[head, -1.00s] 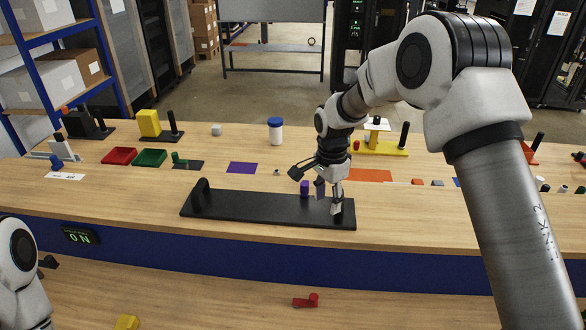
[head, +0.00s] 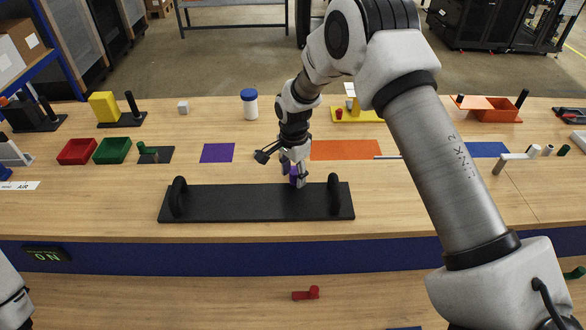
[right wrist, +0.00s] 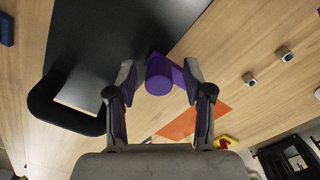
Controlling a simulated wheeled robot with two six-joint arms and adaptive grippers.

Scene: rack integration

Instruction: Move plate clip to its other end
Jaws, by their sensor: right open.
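A long black plate (head: 235,203) with an upright handle at each end lies near the table's front edge. A purple clip (head: 293,176) is at the plate's back edge, right of its middle, partly hidden by my right gripper (head: 294,178). In the right wrist view, the clip (right wrist: 159,75) shows as a purple cylinder with a bar behind it. My right gripper (right wrist: 158,80) is open there, one finger on each side of the clip. A gap shows on the left; contact on the right cannot be told. Only a bit of my left arm shows at the lower left.
Behind the plate lie a purple mat (head: 217,153) and an orange mat (head: 345,150). A blue-capped white jar (head: 249,105) stands farther back. Red (head: 77,151) and green (head: 112,150) trays sit at the left. The wood in front of the plate is clear.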

